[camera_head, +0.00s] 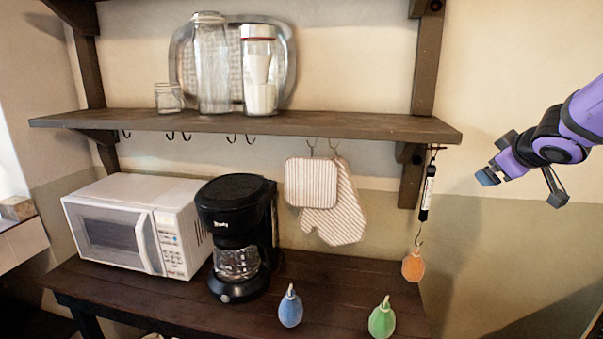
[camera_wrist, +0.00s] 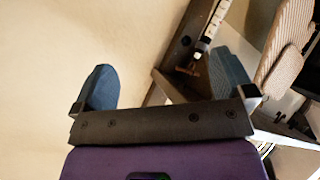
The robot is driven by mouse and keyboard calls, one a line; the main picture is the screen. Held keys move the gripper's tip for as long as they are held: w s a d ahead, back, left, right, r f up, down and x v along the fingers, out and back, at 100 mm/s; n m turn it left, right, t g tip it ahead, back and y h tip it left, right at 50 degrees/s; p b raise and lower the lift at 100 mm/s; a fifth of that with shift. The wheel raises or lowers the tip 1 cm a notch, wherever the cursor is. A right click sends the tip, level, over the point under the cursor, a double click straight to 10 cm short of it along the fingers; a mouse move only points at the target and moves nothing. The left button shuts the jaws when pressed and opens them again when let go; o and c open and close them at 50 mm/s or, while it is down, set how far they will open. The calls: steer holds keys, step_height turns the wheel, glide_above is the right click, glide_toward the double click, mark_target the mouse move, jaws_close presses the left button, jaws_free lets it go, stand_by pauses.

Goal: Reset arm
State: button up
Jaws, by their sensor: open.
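My gripper (camera_head: 519,188) is at the right in the head view, to the right of the shelf's end. It is open and holds nothing. In the wrist view its two blue fingertips (camera_wrist: 165,88) stand wide apart with the pale wall beyond them. My purple and black arm comes in from the right edge of the head view.
A wall shelf (camera_head: 330,125) holds jars and a tray. From its right end hangs a spring scale (camera_head: 427,190) with an orange bulb (camera_head: 413,266). Striped oven mitts (camera_head: 335,215) hang below. A table (camera_head: 185,315) bears a microwave (camera_head: 185,195), coffee maker (camera_head: 235,190), blue bulb (camera_head: 290,311) and green bulb (camera_head: 382,321).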

steer(key=s+a+m+g+y, duration=0.1)
steer(key=s+a+m+g, duration=0.2)
steer(key=s, duration=1.1)
steer(key=s+a+m+g, duration=0.3)
steer(key=s+a, duration=0.6)
steer(key=s, duration=0.6)
steer(key=shift+a+y, duration=0.15)
steer(key=shift+y, duration=0.25)
steer(key=shift+w, duration=0.1)
stand_by(2.3)
